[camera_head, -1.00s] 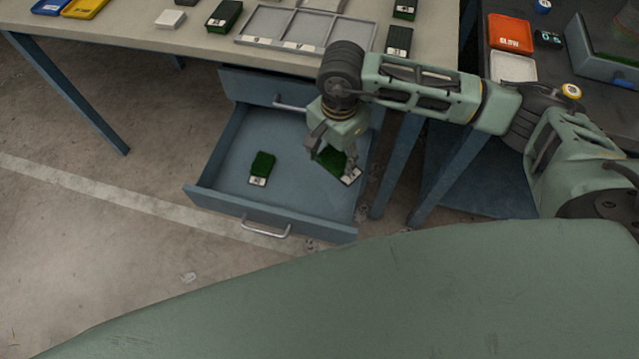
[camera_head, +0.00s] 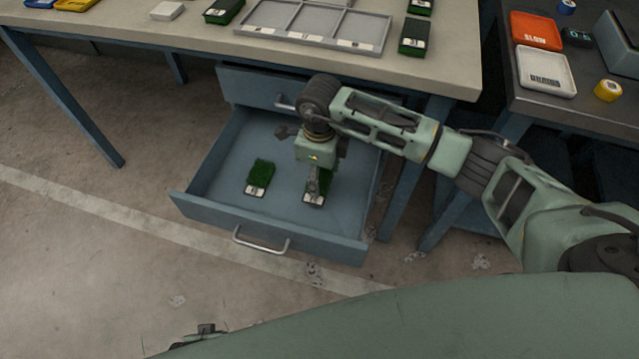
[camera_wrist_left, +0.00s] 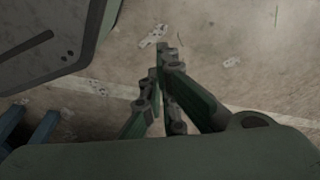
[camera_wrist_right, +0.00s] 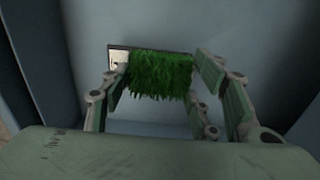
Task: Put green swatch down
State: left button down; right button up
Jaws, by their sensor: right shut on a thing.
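The green swatch (camera_head: 325,184), a turf block with a pale label at its near end, is in my right gripper (camera_head: 314,181), inside the open drawer (camera_head: 225,203). In the right wrist view the swatch (camera_wrist_right: 160,75) lies between the two fingers, close to the drawer floor; whether it touches the floor I cannot tell. A second green swatch (camera_head: 260,174) lies flat in the drawer to its left, apart from it. My left gripper (camera_wrist_left: 160,68) shows in the left wrist view with its fingertips together, empty above the concrete floor.
The workbench (camera_head: 440,76) above carries a grey divided tray (camera_head: 316,27) and more swatches. The right-hand table (camera_head: 600,112) holds an orange tray (camera_head: 536,31), a white tray (camera_head: 545,71) and a yellow roll (camera_head: 608,90). The drawer's front wall and handle (camera_head: 262,246) stick out.

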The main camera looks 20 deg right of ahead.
aim_at(320, 178)
notch_tip(320, 178, down, 4)
jog(key=shift+s+r, duration=0.1)
jog(key=shift+r, duration=0.15)
pick_arm(q)
jog(key=shift+w+r, duration=0.4)
jog(key=shift+r, duration=0.3)
jog(key=shift+w+r+b, duration=0.1)
jog(key=shift+r+b, duration=0.1)
jog(key=shift+b, duration=0.1)
pick_arm(e)
jog(key=shift+f, duration=0.15)
jog(key=o, duration=0.8)
pick_arm(q)
jog(key=shift+r, duration=0.15)
pick_arm(e)
jog(key=shift+r, duration=0.4)
pick_arm(q)
jog(key=s+f, duration=0.1)
jog(key=f+p, duration=0.1)
jog(key=f, duration=0.1)
jog(key=s+f, duration=0.1)
jog(key=shift+s+a+f, duration=0.15)
jog(key=shift+s+f, duration=0.05)
jog(key=shift+s, duration=0.15)
pick_arm(e)
notch_tip(320, 178, up, 12)
jog(key=shift+f, duration=0.25)
jog(key=shift+f, duration=0.1)
